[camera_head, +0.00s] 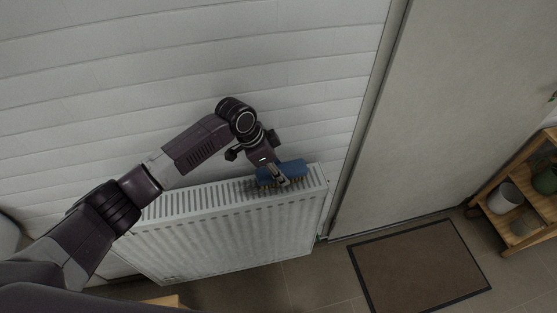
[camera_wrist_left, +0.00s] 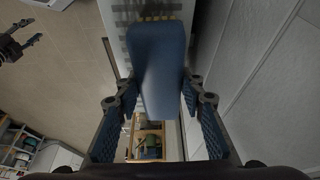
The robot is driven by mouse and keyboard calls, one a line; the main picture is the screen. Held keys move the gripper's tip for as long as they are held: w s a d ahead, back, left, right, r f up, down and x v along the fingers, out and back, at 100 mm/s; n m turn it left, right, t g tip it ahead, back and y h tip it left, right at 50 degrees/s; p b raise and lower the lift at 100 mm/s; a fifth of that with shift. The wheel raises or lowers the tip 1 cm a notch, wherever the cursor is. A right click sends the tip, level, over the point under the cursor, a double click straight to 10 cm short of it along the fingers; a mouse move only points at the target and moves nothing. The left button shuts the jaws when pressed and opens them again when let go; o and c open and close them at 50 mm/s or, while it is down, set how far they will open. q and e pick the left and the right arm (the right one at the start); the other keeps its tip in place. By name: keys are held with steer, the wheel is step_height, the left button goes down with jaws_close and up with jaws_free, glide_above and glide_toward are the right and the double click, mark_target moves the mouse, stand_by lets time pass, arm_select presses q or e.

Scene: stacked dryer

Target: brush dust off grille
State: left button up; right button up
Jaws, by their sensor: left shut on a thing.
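The white radiator (camera_head: 225,240) stands against the wall, with a slotted grille (camera_head: 195,202) along its top. My left gripper (camera_head: 282,180) is shut on a blue brush (camera_head: 295,168) over the right part of the grille. Greyish-brown patches, apparently dust, show on the slots beside the brush. The wrist view shows the blue brush (camera_wrist_left: 157,70) between the finger pads, with tan bristles at its far end by the grille. Whether the bristles touch the grille is hard to tell. My right gripper (camera_wrist_left: 24,38) shows small at the wrist view's upper left, its fingers apart and empty.
White panelled wall (camera_head: 200,60) rises directly behind the radiator. A pale door (camera_head: 455,110) is to the right, with a brown mat (camera_head: 420,265) on the tiled floor. A wooden shelf (camera_head: 500,245) with pots stands at the far right.

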arm_select(q)
steer(key=shift+s+d+r+p, duration=0.1)
steer(key=shift+s+d+p, duration=0.1)
steer(key=shift+s+p, duration=0.4)
